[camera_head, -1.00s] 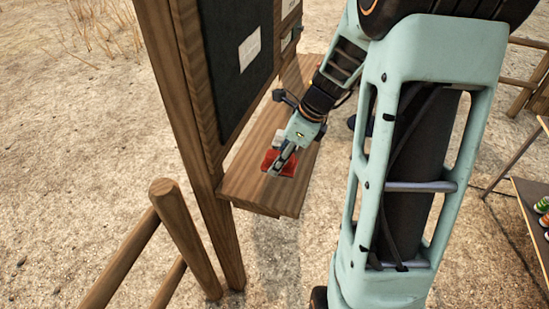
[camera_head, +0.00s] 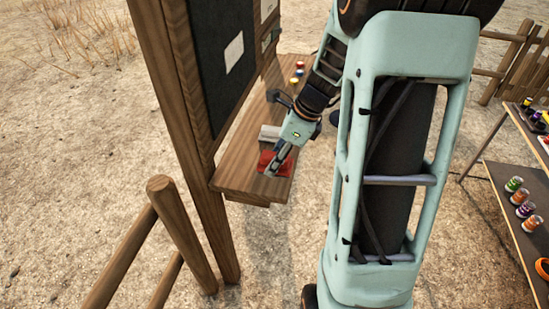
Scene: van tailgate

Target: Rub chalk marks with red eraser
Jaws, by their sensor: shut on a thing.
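The red eraser (camera_head: 284,170) is at the near end of a wooden shelf below a dark chalkboard (camera_head: 207,75). My gripper (camera_head: 272,170) points down at it and is shut on it, with red showing on both sides of the fingers. I cannot tell whether the eraser touches the shelf or is just above it. I make out no chalk marks on the visible part of the board, which is seen at a steep angle.
On the wooden shelf (camera_head: 232,178) lie a grey-white block (camera_head: 270,132) and several small coloured items (camera_head: 298,72) farther back. A wooden rail post (camera_head: 180,220) stands at front left. A dark table (camera_head: 510,240) with cans is at right.

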